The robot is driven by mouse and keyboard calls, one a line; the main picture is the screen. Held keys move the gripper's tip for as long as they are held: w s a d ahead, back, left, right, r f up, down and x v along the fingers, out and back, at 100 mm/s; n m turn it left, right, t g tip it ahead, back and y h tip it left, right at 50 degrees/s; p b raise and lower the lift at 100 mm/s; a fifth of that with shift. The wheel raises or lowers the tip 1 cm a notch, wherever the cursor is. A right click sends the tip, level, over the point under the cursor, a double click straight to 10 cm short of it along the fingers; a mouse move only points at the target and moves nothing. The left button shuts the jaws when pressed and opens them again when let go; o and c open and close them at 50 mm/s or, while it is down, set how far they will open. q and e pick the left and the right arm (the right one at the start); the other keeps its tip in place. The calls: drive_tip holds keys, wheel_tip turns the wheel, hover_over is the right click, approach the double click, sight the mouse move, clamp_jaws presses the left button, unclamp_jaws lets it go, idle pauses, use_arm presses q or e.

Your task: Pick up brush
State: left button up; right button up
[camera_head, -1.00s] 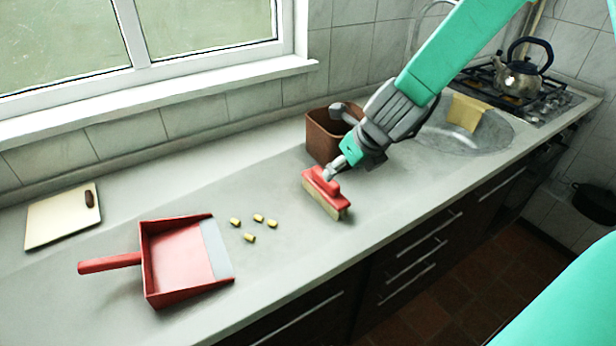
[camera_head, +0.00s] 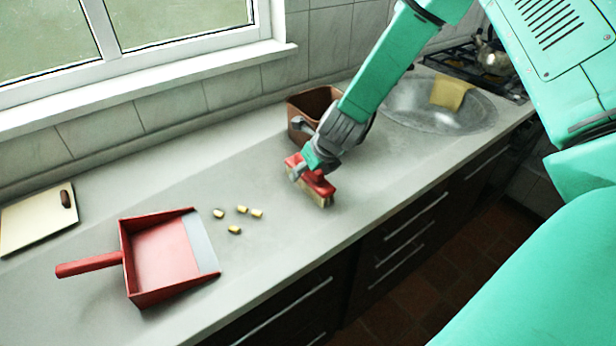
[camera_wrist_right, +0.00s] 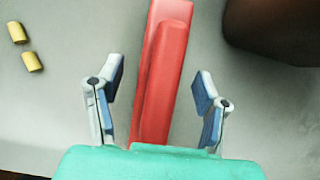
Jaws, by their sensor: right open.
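The brush (camera_head: 318,188) has a red back and pale bristles and stands bristles down on the counter, right of the yellow pieces. My right gripper (camera_head: 297,172) is at the brush, partly covering its red top. In the right wrist view the red brush (camera_wrist_right: 164,70) runs lengthwise between the two spread fingers of my right gripper (camera_wrist_right: 158,90). Gaps show on both sides, so the fingers do not appear to touch it. The brush's near end is hidden behind my gripper's body. My left gripper is not in view.
A red dustpan (camera_head: 165,256) lies at the left front, with several yellow pieces (camera_head: 242,210) beside it. A brown container (camera_head: 313,104) stands behind my gripper. A cutting board (camera_head: 38,215) is at far left, a sink with a yellow cloth (camera_head: 450,93) at the back right.

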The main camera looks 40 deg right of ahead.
drive_tip(key=shift+w+d+f, duration=0.2)
drive_tip(key=shift+w+f, duration=0.15)
drive_tip(key=shift+f, duration=0.25)
drive_tip(key=shift+w+d+f, duration=0.15)
drive_tip(key=shift+w+f, duration=0.2)
drive_tip(key=shift+f, duration=0.2)
drive_tip(key=shift+s+a+r, duration=0.1)
drive_tip(key=shift+a+r, duration=0.05)
drive_tip(key=shift+a, duration=0.1)
drive_tip(key=shift+a+r, duration=0.1)
drive_tip(key=shift+a, duration=0.15)
drive_tip(key=c, duration=1.3)
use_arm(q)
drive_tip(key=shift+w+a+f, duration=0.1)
use_arm(e)
drive_tip(key=shift+o, duration=0.2)
drive_tip(key=shift+d, duration=0.1)
